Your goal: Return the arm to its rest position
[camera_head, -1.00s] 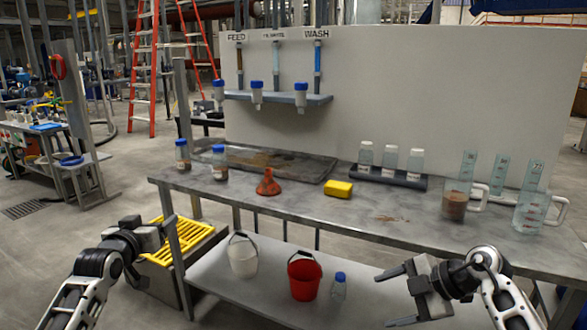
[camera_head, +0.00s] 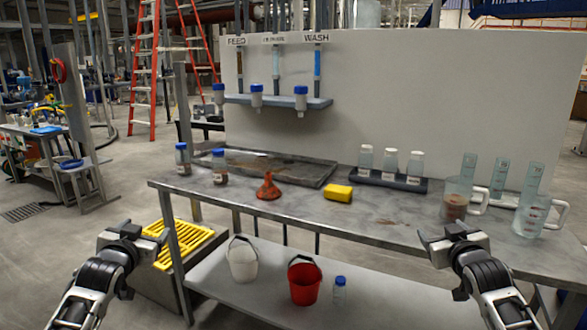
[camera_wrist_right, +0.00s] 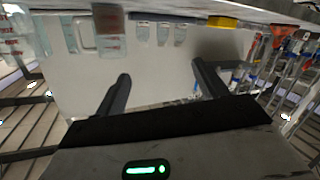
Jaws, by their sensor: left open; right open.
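My right gripper (camera_head: 450,236) is open and empty in front of the bench's front edge at the right of the head view. Its two dark fingers stand wide apart in the right wrist view (camera_wrist_right: 160,88), with nothing between them. My left gripper (camera_head: 132,230) is open and empty at the left, near the yellow grate. Neither gripper touches anything on the bench.
The metal bench (camera_head: 290,208) carries an orange funnel (camera_head: 268,188), a yellow sponge (camera_head: 338,193), bottles and clear jugs (camera_head: 530,217). A white bucket (camera_head: 242,262) and red bucket (camera_head: 304,282) stand on the lower shelf. A yellow grate (camera_head: 180,243) is at left.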

